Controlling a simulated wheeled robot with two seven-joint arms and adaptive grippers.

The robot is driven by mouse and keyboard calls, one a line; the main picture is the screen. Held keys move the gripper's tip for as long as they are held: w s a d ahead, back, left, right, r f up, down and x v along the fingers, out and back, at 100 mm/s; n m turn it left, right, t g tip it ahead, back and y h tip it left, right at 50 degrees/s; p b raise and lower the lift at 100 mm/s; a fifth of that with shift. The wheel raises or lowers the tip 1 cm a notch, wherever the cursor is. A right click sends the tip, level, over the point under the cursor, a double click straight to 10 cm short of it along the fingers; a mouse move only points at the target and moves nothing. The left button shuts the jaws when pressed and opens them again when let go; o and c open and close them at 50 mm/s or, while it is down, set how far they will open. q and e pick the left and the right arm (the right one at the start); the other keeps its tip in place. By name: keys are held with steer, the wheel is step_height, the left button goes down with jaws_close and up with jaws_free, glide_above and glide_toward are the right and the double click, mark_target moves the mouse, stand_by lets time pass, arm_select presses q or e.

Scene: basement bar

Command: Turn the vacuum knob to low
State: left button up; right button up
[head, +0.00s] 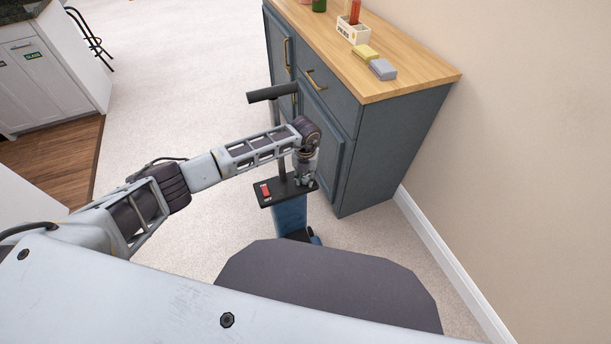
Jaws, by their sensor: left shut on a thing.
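The vacuum (289,214) stands upright on the carpet in front of the blue cabinet. It has a blue body, a black top panel and a dark pole with a T-shaped handle (272,92). A red switch (265,191) sits on the left of the panel. My left arm reaches in from the left. My left gripper (304,181) points down at the right part of the panel and is shut on the vacuum knob, which it mostly hides. The knob's setting and marks cannot be read. My right gripper is out of view.
The blue cabinet (385,150) with a wooden top stands just behind the vacuum. On it are a small holder (353,30), a yellow sponge (365,52) and a grey block (383,69). A wall is at right. Open carpet (170,110) lies to the left.

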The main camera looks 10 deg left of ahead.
mark_target(305, 179)
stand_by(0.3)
arm_select(q)
steer(key=o, duration=1.1)
steer(key=shift+c, duration=0.2)
steer(key=shift+r, duration=0.15)
step_height(305, 179, up, 7)
steer(key=shift+f, duration=0.2)
steer(key=shift+r, duration=0.35)
steer(key=shift+s+f, duration=0.1)
